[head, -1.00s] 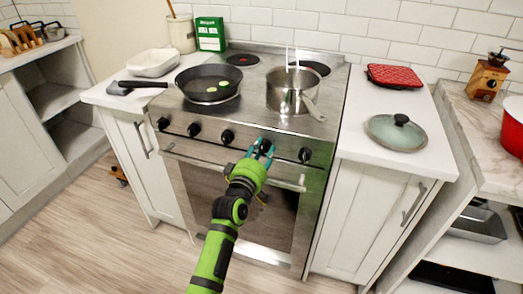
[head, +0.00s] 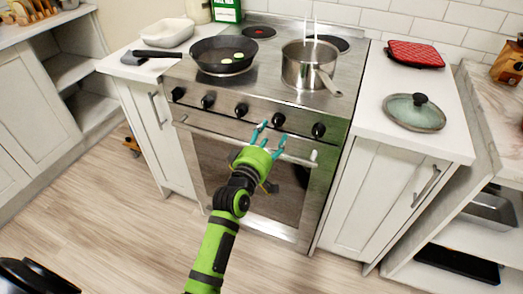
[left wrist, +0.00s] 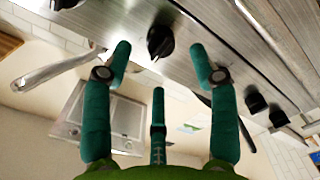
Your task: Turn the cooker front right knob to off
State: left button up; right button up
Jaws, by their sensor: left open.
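The steel cooker (head: 262,85) has a row of several black knobs along its front panel. The rightmost knob (head: 319,130) stands clear of my fingers. The second knob from the right (head: 278,120) is just above and beyond my left gripper (head: 271,134). My left gripper is open, with teal fingers apart and nothing between them in the head view. In the left wrist view, a black knob (left wrist: 160,40) appears between the fingertips, seemingly beyond them. Which knob is labelled front right cannot be read. My right gripper is not in view.
A frying pan (head: 222,55) and a steel pot (head: 311,65) stand on the cooktop. The pot's handle juts toward the front edge. The oven door handle (head: 300,158) runs below the knobs. A glass lid (head: 414,111) lies on the right counter. The floor in front is clear.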

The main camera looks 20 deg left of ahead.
pick_arm(q)
jog(key=s, duration=0.6)
jog(key=shift+s, duration=0.4)
jog(key=shift+a, duration=0.1)
